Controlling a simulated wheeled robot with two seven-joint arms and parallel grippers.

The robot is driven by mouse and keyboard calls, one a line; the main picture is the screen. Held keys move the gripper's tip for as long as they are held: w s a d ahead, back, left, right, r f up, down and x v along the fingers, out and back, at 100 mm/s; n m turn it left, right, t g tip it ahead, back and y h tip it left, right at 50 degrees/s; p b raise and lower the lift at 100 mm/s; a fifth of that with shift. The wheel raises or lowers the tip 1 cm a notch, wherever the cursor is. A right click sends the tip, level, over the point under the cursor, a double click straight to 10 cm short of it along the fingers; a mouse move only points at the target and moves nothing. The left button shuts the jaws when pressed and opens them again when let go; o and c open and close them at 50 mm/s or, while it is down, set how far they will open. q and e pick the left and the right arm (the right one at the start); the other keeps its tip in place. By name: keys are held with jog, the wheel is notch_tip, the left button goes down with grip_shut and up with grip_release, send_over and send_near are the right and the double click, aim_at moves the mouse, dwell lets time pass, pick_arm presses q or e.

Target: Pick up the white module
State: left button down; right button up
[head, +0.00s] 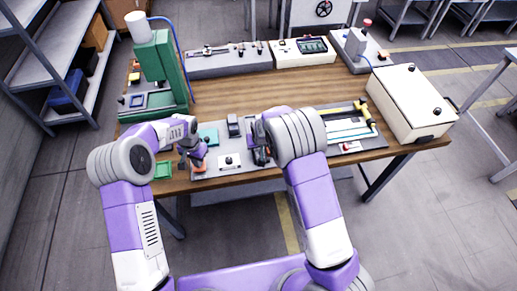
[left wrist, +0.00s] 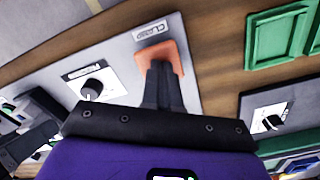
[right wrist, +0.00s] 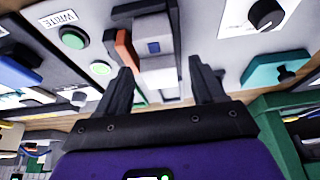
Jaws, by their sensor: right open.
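The white module (right wrist: 158,76), a pale block with a small blue square, shows in the right wrist view in a grey holder with an orange part beside it. My right gripper (right wrist: 162,84) is open, its fingers apart on either side of the module's near part. I cannot tell whether they touch it. In the head view my right forearm and gripper mostly hide the module. My left gripper (head: 197,158) is at the left of the grey panel. In the left wrist view its fingers are close together on an orange handle (left wrist: 158,53) beside a small label.
The grey panel (left wrist: 118,45) carries a black knob (left wrist: 92,88). Green buttons (right wrist: 73,38) and a WRITE label lie left of the module in the right wrist view. A green press (head: 160,70) stands back left, and a large white case (head: 405,100) stands at right.

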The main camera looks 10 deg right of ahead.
pick_arm(q)
jog(key=shift+s, duration=0.1)
pick_arm(e)
grip_shut()
notch_tip(320, 180, up, 15)
dwell(1.3)
